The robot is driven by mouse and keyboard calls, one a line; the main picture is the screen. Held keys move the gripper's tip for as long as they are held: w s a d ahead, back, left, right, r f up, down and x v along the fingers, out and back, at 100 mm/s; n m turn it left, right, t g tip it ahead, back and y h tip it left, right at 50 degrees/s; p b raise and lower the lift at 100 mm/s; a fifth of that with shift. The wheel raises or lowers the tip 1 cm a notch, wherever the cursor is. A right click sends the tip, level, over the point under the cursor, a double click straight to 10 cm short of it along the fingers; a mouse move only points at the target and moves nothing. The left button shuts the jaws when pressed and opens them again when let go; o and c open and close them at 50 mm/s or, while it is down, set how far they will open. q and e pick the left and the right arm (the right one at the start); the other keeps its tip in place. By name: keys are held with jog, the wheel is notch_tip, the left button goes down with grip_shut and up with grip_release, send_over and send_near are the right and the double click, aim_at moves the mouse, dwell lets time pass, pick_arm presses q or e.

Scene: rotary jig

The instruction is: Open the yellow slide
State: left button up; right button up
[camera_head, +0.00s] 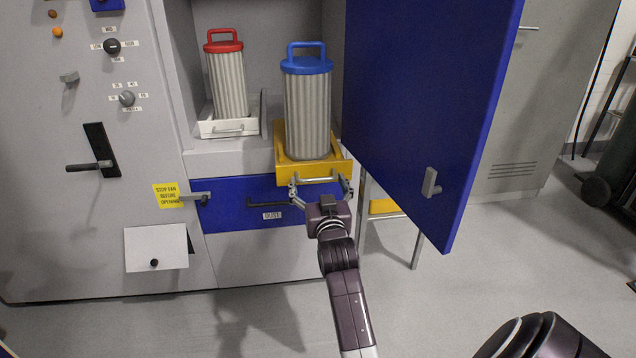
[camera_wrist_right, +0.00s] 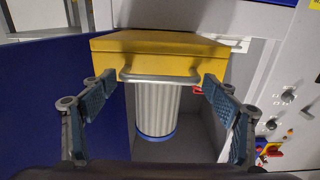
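The yellow slide (camera_head: 340,166) juts out of the cabinet opening, carrying a grey pleated filter (camera_head: 308,115) with a blue cap and handle. The slide has a metal bar handle (camera_head: 318,180) on its front. My right gripper (camera_head: 320,189) is open in front of the slide, one finger at each side of the handle. In the right wrist view the yellow slide (camera_wrist_right: 160,45) and its handle (camera_wrist_right: 160,79) show between the spread fingers (camera_wrist_right: 158,88); contact cannot be told. My left gripper is not in view.
A white slide (camera_head: 210,129) with a red-capped filter (camera_head: 228,82) stands to the left. A large blue door (camera_head: 425,90) hangs open at the right. A blue drawer (camera_head: 230,214) with a dark handle lies below. The floor in front is clear.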

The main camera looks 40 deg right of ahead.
jog(key=o, duration=0.4)
jog(key=v, duration=0.7)
jog(key=shift+s, duration=0.25)
jog(key=shift+a, duration=0.15)
